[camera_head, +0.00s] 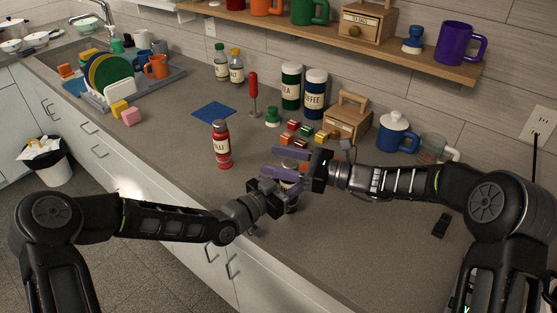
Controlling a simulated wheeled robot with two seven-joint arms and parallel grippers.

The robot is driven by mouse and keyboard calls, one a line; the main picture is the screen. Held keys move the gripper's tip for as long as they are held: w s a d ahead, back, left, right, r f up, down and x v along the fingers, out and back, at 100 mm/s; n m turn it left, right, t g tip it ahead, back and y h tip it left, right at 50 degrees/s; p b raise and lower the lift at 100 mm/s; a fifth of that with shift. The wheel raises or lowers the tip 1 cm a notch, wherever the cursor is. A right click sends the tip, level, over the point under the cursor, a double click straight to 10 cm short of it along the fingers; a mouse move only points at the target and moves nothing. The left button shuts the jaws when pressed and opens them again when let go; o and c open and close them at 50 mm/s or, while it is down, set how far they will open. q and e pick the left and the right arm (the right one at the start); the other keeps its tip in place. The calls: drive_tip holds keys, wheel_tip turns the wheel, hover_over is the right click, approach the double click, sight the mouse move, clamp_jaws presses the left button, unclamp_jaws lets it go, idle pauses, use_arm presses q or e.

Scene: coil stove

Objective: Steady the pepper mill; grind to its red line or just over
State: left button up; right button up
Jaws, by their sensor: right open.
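A small mill-like object (290,178), which I take for the pepper mill, stands on the counter between my two grippers. Most of it is hidden by the fingers, and its red line cannot be made out. My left gripper (277,186) is at its body, low on the near left side; whether its fingers press on it is not clear. My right gripper (292,163) is open, with its purple fingers reaching left around the mill's upper part.
A red labelled bottle (221,146) stands left of the grippers. Colored blocks (291,127), a wooden box (347,121), a blue lidded mug (397,136) and a clear jug (432,149) stand behind them. A black object (440,226) lies at right. The front counter is clear.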

clamp_jaws()
idle(0.5)
drive_tip(key=shift+t, duration=0.3)
drive_tip(key=shift+w+d+r+m+t+h, duration=0.1)
drive_tip(key=shift+w+d+m+t+h, duration=0.15)
drive_tip(key=shift+m+t+h, duration=1.35)
drive_tip(key=shift+w+d+f+m+t+h, duration=0.15)
drive_tip(key=shift+w+m+t+h, duration=0.15)
drive_tip(key=shift+m+t+h, duration=1.25)
drive_tip(key=shift+w+d+r+m+t+h, duration=0.25)
drive_tip(key=shift+m+t+h, duration=0.95)
drive_tip(key=shift+t, duration=0.75)
drive_tip(key=shift+w+f, duration=0.1)
